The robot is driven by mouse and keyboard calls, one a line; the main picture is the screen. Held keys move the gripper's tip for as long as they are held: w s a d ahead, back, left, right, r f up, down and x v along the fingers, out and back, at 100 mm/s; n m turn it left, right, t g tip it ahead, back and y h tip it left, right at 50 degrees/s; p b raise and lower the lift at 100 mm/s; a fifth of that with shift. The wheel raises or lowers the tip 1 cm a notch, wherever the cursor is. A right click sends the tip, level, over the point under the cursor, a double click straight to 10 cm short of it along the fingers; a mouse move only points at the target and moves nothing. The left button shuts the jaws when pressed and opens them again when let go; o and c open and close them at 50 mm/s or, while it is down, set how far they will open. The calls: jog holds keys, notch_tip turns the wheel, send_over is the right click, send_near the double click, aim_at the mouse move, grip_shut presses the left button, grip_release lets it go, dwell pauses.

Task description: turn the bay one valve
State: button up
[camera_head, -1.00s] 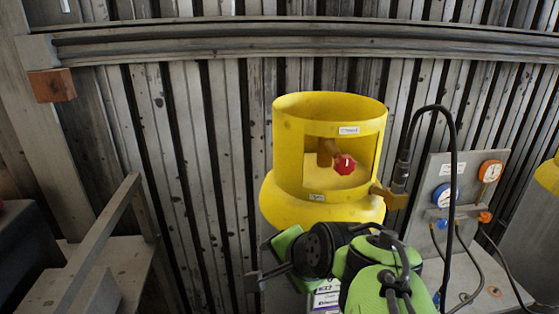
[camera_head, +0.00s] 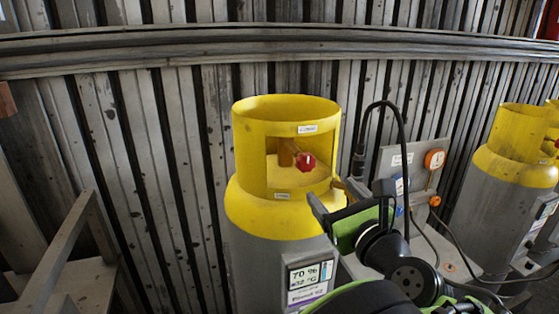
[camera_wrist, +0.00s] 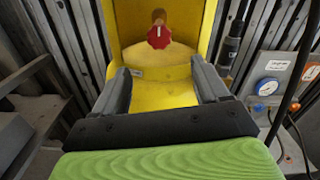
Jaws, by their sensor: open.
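The valve is a red knob (camera_head: 306,162) on a brass stem inside the window of a yellow collar. The collar tops a grey cylinder (camera_head: 258,262) with a yellow shoulder. In the wrist view the red knob (camera_wrist: 159,37) shows a small white mark and sits above and beyond my fingers. My gripper (camera_wrist: 160,84) is open, with its two grey fingers apart and nothing between them but the view of the yellow cylinder. In the head view my gripper (camera_head: 332,197) is at the right front of the collar, lower than the knob and apart from it.
A panel (camera_head: 391,162) with an orange gauge (camera_head: 434,159), a blue gauge and a black hose stands right of the cylinder. A second yellow-topped cylinder (camera_head: 487,205) stands at the far right. A grey rail frame (camera_head: 56,244) is at the left. A corrugated wall is behind.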

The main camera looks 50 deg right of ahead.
aim_at(308, 166)
jog(key=p+x, duration=0.4)
jog(key=x, duration=1.1)
jog(key=shift+r, duration=0.15)
jog(key=c, duration=1)
